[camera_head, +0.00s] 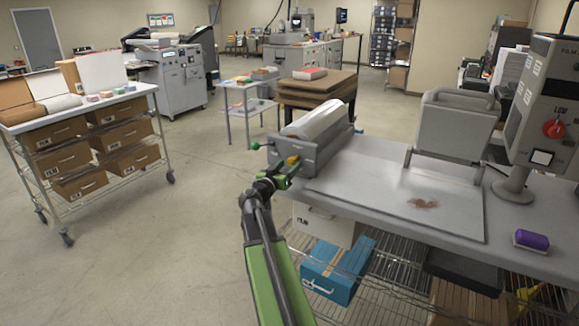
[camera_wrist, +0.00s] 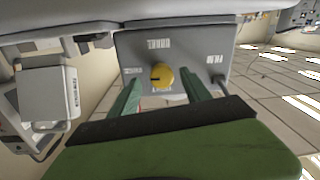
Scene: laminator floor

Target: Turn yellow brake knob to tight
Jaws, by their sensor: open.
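The yellow brake knob (camera_wrist: 162,76) is on the grey end plate (camera_wrist: 200,50) of the roll unit, with white lettering around it. A dark mark on the knob points to the left in the wrist view. In the head view the yellow knob (camera_head: 293,160) shows just beyond my gripper. My gripper (camera_wrist: 160,95) is open, with one green finger on each side of the knob, in front of the plate. I cannot tell whether the fingers touch it. In the head view my gripper (camera_head: 284,177) is at the left end of the bench.
A white film roll (camera_head: 315,120) lies in the unit above the knob. A green-tipped lever (camera_head: 256,146) sticks out to the left. The bench plate (camera_head: 400,190) has a reddish-brown smear, and a purple-topped block (camera_head: 531,240) sits at right.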

